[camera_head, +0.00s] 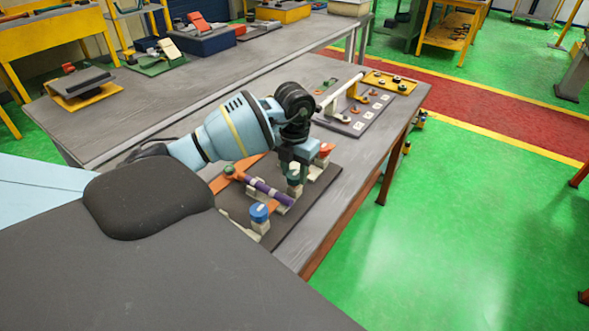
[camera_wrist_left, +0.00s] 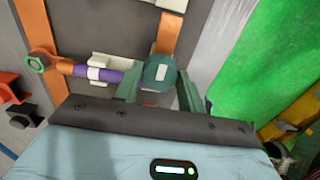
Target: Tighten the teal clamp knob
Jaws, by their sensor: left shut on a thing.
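The teal clamp knob (camera_head: 293,178) stands on a pale clamp on the dark board (camera_head: 292,238), near the end of the purple bar (camera_head: 268,190). In the left wrist view the round teal knob (camera_wrist_left: 158,72) has a pale mark on top and sits between the two green-grey fingers. My left gripper (camera_head: 295,172) reaches down from above and is shut on this knob; its fingers (camera_wrist_left: 160,90) lie on either side. The clamp body under the knob is partly hidden. My right gripper is in neither view.
A blue knob (camera_head: 258,212) stands on a pale clamp in front, and a red-orange knob (camera_head: 326,149) stands behind. Orange strips cross the board. A second board (camera_head: 358,122) with small parts and a white rod (camera_head: 342,91) lies farther back. The table's right edge is close.

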